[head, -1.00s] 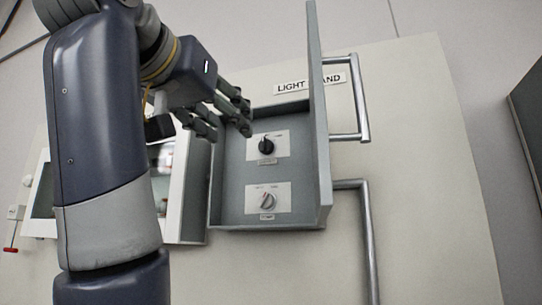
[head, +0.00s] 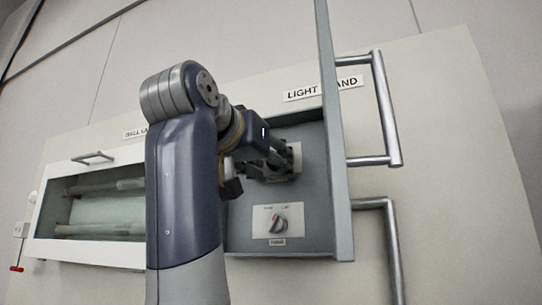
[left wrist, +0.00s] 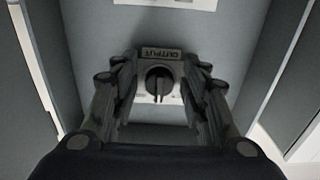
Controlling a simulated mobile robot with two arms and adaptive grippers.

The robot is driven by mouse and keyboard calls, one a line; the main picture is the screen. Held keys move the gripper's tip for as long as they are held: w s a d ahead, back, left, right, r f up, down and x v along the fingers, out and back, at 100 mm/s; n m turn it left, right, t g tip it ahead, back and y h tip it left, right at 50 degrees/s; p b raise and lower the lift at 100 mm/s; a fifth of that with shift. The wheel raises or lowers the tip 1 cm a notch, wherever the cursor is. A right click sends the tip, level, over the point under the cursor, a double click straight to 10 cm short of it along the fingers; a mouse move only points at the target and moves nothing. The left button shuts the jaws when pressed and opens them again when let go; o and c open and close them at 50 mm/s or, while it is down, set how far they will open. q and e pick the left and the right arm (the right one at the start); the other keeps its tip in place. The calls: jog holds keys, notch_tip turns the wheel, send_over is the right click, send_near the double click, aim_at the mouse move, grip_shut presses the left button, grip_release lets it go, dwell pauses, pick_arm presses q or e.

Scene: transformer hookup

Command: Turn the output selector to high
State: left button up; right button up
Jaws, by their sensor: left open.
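The output selector (left wrist: 159,84) is a round black knob on a white plate, with an OUTPUT label (left wrist: 160,54) beside it in the left wrist view. It sits inside the open grey box (head: 240,195) marked LIGHT STAND. My left gripper (left wrist: 160,92) is open, with one finger on each side of the knob; whether the fingers touch it cannot be told. In the head view the left gripper (head: 277,163) hides this knob. My right gripper is in neither view.
The open box door (head: 336,130) stands out along the right of the box. A glazed case (head: 95,210) holding tubes is at the left.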

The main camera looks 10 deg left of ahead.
pick_arm(q)
jog(key=shift+w, duration=0.2)
jog(key=shift+c, duration=1.1)
jog(key=c, duration=0.5)
jog(key=shift+c, duration=0.8)
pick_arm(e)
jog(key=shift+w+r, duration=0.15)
